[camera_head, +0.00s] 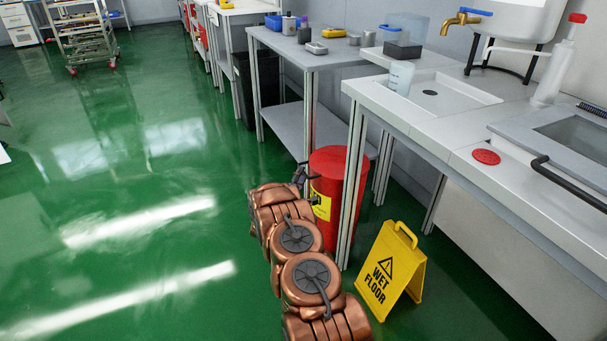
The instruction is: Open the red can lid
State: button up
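The red can (327,212) stands on the green floor, between the table legs, with a yellow label on its front. Its red lid (340,162) lies flat on top and looks shut. My copper arm reaches from the bottom of the view toward the can's left side. My gripper (302,177) is a small dark shape at the left edge of the can, near its upper part. Its fingers are too small and partly hidden, so I cannot tell whether they touch the can or how wide they are.
A yellow wet floor sign (391,270) stands right of my arm. A grey-topped table (310,55) and a white sink counter (440,125) stand behind and right of the can, their legs close to it. The green floor (130,215) at left is clear.

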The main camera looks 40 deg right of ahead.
jog(key=shift+x, duration=1.4)
grip_shut()
